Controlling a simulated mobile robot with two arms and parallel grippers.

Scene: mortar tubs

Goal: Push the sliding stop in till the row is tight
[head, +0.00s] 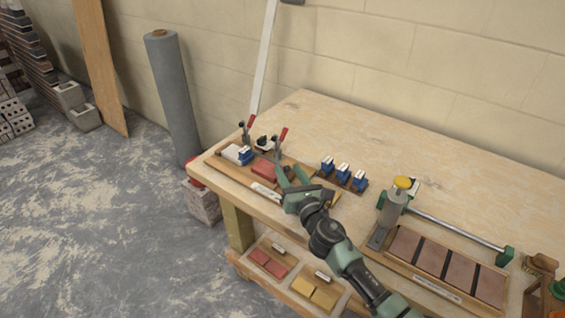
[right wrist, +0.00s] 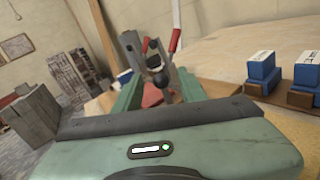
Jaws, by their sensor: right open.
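My right gripper (head: 291,174) is open over the front of a wooden jig (head: 215,168) at the table's left end. A red block (head: 264,168) lies in the jig just beyond its fingers. In the right wrist view the red block (right wrist: 153,96) shows between the open fingers (right wrist: 157,90), with a black knob (right wrist: 155,60) behind it. The black knob (head: 262,141) also shows in the head view, between two red-handled clamps (head: 281,141). I cannot tell which part is the sliding stop, or whether a finger touches anything. My left gripper is out of view.
Several blue blocks (head: 343,171) stand on a strip right of the jig. A tray (head: 425,284) of brown slabs with dark gaps lies further right, beside a grey cylinder with a yellow top (head: 396,205) and a long rod (head: 455,230). The table's back middle is clear.

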